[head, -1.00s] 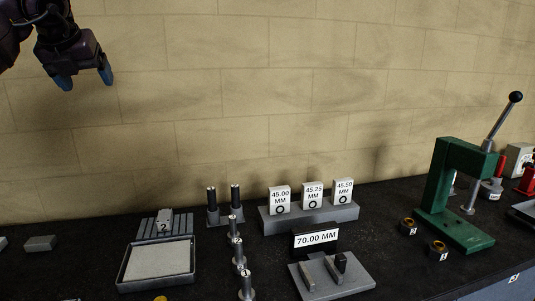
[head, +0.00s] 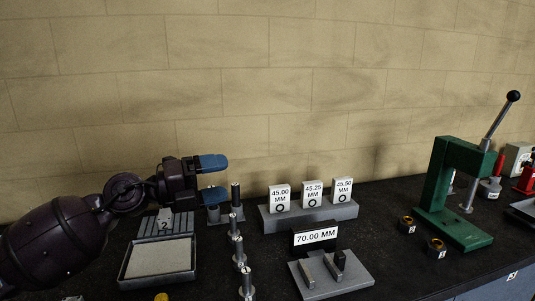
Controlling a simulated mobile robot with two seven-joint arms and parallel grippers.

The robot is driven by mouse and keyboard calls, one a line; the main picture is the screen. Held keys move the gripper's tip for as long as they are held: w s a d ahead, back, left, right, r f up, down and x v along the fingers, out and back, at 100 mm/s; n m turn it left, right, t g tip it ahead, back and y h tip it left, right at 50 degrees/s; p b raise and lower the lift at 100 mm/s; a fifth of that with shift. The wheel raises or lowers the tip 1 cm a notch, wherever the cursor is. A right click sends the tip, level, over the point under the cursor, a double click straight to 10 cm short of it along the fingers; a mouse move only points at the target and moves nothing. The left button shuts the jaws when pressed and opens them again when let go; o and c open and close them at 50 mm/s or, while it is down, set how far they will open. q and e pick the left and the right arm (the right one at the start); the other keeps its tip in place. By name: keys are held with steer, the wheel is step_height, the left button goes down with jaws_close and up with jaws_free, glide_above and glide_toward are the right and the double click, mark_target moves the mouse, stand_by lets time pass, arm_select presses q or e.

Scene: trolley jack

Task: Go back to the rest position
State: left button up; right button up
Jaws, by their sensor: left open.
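My left gripper (head: 222,178) shows in the head view at the left of centre, its arm coming in from the left edge. Its two blue fingertips are apart, with nothing visible between them, and point right. In the picture it lies in front of the two dark pins on their stand (head: 235,198) and hides part of one. I cannot tell whether it touches them. My right gripper is not in view.
A grey tray (head: 187,266) and a ridged block marked 2 (head: 150,228) lie below the arm. Several metal pins (head: 240,262) stand beside the tray. Label cards stand on a grey block (head: 330,212). A green lever press (head: 435,198) stands at right. The wall behind is bare.

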arm_select(q)
steer(key=s+a+f+n+t+y, duration=0.5)
steer(key=a+f+n+y, duration=0.4)
steer(key=n, duration=0.6)
steer(key=s+a+f+n+t+y, duration=0.4)
steer(key=s+a+f+n+y, duration=0.25)
steer(key=f+n+y, duration=0.6)
steer(key=s+a+f+n+g+h, duration=0.15)
steer(key=s+f+g, duration=0.25)
steer(key=s, duration=0.4)
steer(key=s+f+n+g+h, duration=0.1)
steer(key=s+f+n+g, duration=0.3)
steer(key=s, duration=0.3)
steer(key=s+a+f+n+g+h, duration=0.1)
steer(key=s+f+n+g, duration=0.1)
steer(key=s+f+g, duration=0.45)
steer(key=w+f+t+b, duration=0.2)
steer(key=f+t+b, duration=0.3)
steer(key=f, duration=0.7)
steer(key=w+f+m+t+h+b, duration=0.1)
steer(key=w+f+t+b, duration=0.2)
steer(key=f+b, duration=0.7)
step_height(320, 180, down, 2)
steer(key=shift+w+d+f+t+b, duration=0.2)
steer(key=shift+d+t+b, duration=0.15)
steer(key=shift+t, duration=0.5)
steer(key=shift+s, duration=0.1)
